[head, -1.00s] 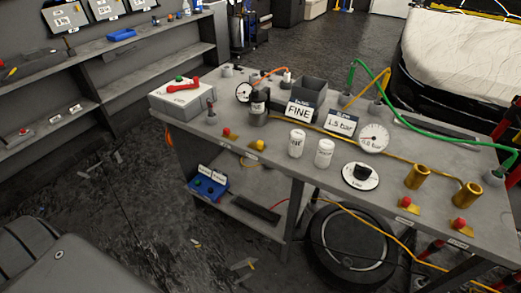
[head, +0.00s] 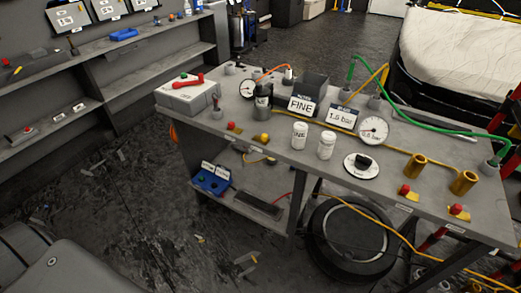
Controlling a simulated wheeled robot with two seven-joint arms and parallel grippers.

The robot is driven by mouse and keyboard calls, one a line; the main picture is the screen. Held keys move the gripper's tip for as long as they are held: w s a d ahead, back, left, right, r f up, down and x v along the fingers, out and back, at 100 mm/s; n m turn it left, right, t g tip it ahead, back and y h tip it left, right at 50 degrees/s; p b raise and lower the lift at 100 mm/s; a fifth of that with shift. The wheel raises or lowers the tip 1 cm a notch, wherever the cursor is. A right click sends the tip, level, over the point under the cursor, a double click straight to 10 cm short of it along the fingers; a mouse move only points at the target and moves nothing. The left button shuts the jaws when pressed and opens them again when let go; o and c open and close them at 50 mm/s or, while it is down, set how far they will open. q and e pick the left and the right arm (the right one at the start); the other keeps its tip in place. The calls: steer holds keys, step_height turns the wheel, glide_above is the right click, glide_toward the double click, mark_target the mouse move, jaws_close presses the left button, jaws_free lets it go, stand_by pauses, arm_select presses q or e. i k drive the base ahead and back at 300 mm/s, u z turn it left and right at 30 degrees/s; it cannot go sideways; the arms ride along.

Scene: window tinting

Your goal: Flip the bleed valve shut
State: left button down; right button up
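No part is clearly labelled as the bleed valve. One candidate is a red lever (head: 188,81) on top of a pale grey box (head: 187,98) at the bench's left end; it lies nearly flat. Another is a small upright dark lever with a reddish tip (head: 216,104), just right of the box. Which one is the bleed valve, and whether it is open, I cannot tell. A round white gauge (head: 373,129) and a black knob on a white dial (head: 362,164) are farther right. Neither of my grippers is in view.
The grey bench (head: 330,182) also carries two white canisters (head: 299,135), sign cards, brass cups (head: 414,167) and a green hose (head: 430,125). A tyre (head: 350,240) lies under it. Shelves (head: 150,62) stand at left. The dark floor (head: 120,200) left of the bench is mostly open.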

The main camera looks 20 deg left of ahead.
mark_target(265, 137)
steer(key=k, duration=0.3)
steer(key=z, duration=1.25)
steer(key=i, duration=0.65)
steer(key=u, duration=1)
